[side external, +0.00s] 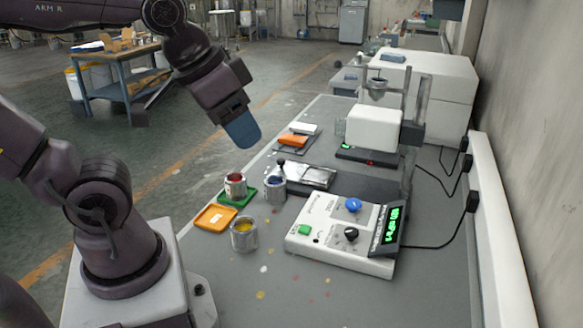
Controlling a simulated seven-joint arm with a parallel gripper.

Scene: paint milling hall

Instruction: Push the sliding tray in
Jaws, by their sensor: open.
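The sliding tray (308,176) looks like a flat silver plate on a dark base (365,187), left of and in front of the white bench machine (374,129). A small black knob (281,164) stands at its left end. The tray sticks out to the left of the machine. My gripper (242,132) hangs in the air above the table's left edge, up and left of the tray, touching nothing. Its blue fingers point down and overlap in this view, so the gap between them is hidden. It is open, and I see nothing held in it.
Paint cans with red (235,186), blue (275,190) and yellow (244,235) stand left of and in front of the tray. A white control box (340,232) sits in front of the dark base. Orange and white blocks (294,139) lie behind the tray. Cables run along the right wall.

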